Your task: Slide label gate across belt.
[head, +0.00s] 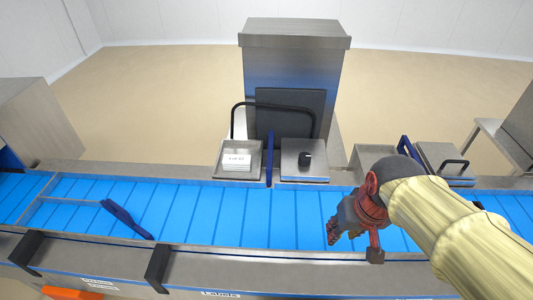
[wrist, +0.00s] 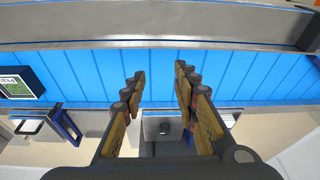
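A dark blue paddle (head: 127,219) lies slantwise over the blue belt (head: 230,217) at the left of the head view. A thin dark blue upright plate (head: 269,158) stands at the belt's far edge, between a label bin and a knobbed box. Another dark blue plate (head: 405,150) stands farther right and also shows in the wrist view (wrist: 67,125). No marking shows which is the label gate. My gripper (head: 332,234) is over the belt, right of the paddle and near plate. In the wrist view, its fingers (wrist: 160,88) are apart with nothing between them.
A bin with white labels (head: 237,160) and a steel box with a black knob (head: 305,160) sit behind the belt, before a tall steel cabinet (head: 293,75). Dark brackets (head: 158,267) line the near rail. A dark box with a green label (wrist: 15,82) sits at the wrist view's left.

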